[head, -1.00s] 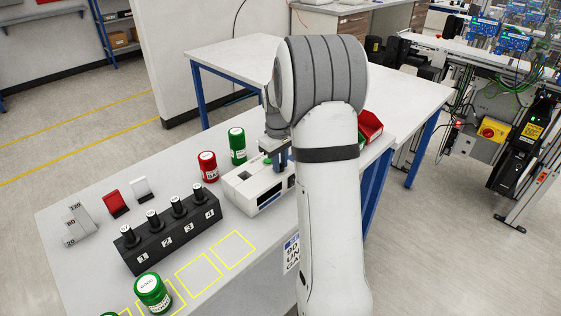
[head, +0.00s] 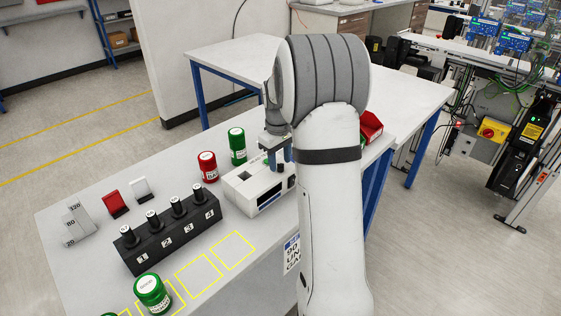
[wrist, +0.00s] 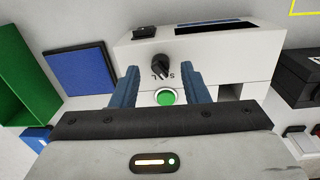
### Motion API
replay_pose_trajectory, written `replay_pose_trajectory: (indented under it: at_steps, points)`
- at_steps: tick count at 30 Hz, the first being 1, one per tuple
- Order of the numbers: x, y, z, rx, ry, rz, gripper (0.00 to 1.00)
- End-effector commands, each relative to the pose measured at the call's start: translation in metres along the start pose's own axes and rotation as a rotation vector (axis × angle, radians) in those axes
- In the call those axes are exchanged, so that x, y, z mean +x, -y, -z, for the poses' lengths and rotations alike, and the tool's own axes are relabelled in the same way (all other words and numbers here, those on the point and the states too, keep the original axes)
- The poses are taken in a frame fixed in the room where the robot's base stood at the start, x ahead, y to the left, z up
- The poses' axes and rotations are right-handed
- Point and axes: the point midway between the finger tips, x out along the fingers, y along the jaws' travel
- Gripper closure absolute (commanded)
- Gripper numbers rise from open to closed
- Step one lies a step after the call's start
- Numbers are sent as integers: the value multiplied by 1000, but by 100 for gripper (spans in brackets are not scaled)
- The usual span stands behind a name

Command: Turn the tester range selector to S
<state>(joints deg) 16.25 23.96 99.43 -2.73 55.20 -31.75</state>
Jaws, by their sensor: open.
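The tester (head: 250,195) is a white box on the bench, with a dark slot in its top. In the wrist view the tester (wrist: 225,60) shows a black selector knob (wrist: 161,65) with the letters S and L printed near it. I cannot tell clearly which letter the knob points to. A green round button (wrist: 166,97) is beside the knob, nearer my gripper. My gripper (wrist: 159,70) is open, with its blue fingers on either side of the knob and apart from it. In the head view my gripper (head: 277,150) is over the tester's far right end, partly hidden by my arm.
A red-labelled jar (head: 208,167) and a green jar (head: 237,147) stand behind the tester. A black block (head: 170,238) with several numbered posts is at left. A blue pad (wrist: 78,65) and green bin (wrist: 22,80) lie beside the tester.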

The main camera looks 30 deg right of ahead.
Motion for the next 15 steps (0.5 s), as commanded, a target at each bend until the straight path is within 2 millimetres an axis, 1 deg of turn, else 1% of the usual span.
replay_pose_trajectory:
  at_steps: [3, 9, 12, 15]
  points:
    - [-21, 0, 1, 0, -5, -3, 59]
    - [-53, 0, 1, 0, -4, -3, 59]
    - [-62, 0, 1, 0, -2, -1, 59]
    - [-66, 0, 1, 0, -2, -1, 59]
